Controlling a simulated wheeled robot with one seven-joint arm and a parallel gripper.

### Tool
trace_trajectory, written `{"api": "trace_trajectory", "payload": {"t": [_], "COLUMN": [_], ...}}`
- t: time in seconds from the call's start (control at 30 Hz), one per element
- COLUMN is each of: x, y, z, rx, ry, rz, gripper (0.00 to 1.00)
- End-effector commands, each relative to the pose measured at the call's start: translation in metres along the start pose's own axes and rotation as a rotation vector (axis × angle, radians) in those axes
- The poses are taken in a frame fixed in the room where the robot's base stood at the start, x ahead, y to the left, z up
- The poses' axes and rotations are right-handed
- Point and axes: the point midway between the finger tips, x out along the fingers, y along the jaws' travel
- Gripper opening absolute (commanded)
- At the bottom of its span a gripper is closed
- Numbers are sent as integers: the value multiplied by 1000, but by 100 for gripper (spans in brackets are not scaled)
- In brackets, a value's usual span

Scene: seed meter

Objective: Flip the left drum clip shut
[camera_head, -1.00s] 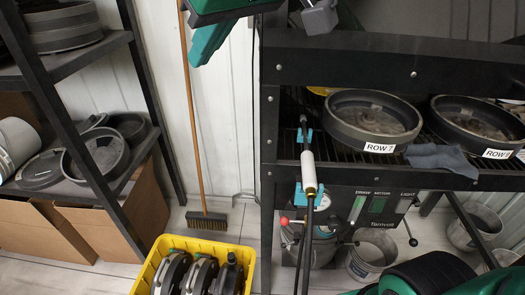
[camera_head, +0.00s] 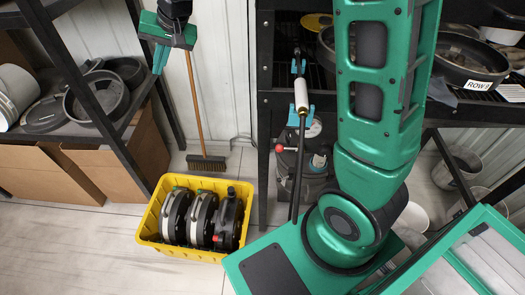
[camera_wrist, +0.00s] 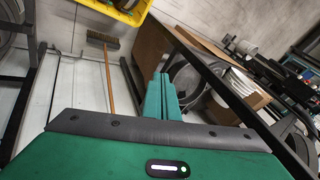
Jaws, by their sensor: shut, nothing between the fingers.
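My gripper shows at the upper left of the head view (camera_head: 160,62), its teal fingers together, empty and pointing down. In the wrist view its fingers (camera_wrist: 160,92) are also closed, with nothing between them. A dark round drum labelled ROW (camera_head: 462,66) sits on the black rack at the upper right, partly cut off by my arm. I cannot make out a drum clip in either view. My gripper is in the air, well left of the rack.
A yellow crate (camera_head: 151,236) with several round units (camera_head: 202,219) stands on the floor. A broom (camera_head: 199,115) leans on the wall behind my gripper. A shelf with dark pans (camera_head: 106,94) and cardboard boxes (camera_head: 118,166) is at left. Floor at lower left is clear.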

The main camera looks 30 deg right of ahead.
Motion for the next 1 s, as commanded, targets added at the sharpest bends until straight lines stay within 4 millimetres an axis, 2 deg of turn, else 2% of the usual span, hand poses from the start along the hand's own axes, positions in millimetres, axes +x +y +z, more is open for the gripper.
{"api": "trace_trajectory", "payload": {"t": [0.03,0.27,0.5,0.67,0.8,1.0], "x": [24,117,206,254,287,319], "y": [16,95,193,261,321,402], "z": [-2,-6,14,38,66,109], "rx": [69,436,807,1028,1200,1395], "ry": [-16,-29,36,130,248,461], "rz": [41,255,509,679,823,996], "gripper": [0,0,0,0,0,0]}}
